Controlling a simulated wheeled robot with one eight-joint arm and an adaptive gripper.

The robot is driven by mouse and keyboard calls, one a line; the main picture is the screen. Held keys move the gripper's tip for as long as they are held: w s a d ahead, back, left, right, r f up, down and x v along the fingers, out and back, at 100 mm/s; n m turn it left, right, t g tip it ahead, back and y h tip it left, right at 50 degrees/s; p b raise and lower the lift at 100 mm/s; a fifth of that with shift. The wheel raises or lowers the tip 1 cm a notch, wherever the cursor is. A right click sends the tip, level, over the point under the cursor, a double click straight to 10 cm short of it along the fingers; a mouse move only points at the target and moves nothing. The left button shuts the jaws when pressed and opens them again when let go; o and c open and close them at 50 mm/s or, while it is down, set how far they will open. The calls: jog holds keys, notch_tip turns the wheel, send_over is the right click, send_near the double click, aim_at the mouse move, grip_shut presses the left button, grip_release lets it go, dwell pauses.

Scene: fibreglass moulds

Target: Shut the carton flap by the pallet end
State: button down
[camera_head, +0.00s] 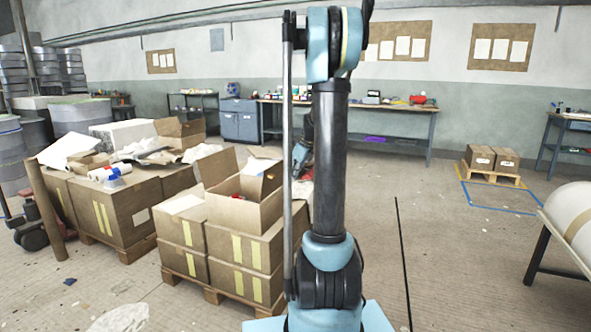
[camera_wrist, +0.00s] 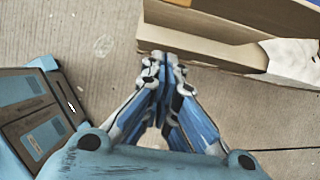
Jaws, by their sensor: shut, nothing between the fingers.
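An open carton (camera_head: 245,210) stands on top of the stacked boxes at the near pallet's right side. Its flaps stand up, one at the left (camera_head: 217,167) and one at the back (camera_head: 262,166). My gripper (camera_wrist: 163,58) is shut and empty, pointing down. In the wrist view, its fingertips are at the near left edge of a brown cardboard panel (camera_wrist: 205,46); I cannot tell whether they touch it. In the head view, my gripper is mostly hidden behind my arm column, beyond the carton's right side.
The near pallet (camera_head: 210,293) carries several taped boxes. Another pallet at the left holds boxes, rolls and loose sheets. A workbench (camera_head: 385,143) lines the back wall.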

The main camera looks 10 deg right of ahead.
jog(key=w+a, duration=0.1)
jog(key=a, duration=0.1)
jog(key=w+a+f, duration=0.1)
jog(key=a, duration=0.1)
jog(key=shift+w, duration=0.4)
jog(key=shift+d, duration=0.15)
jog(key=shift+w+r, duration=0.1)
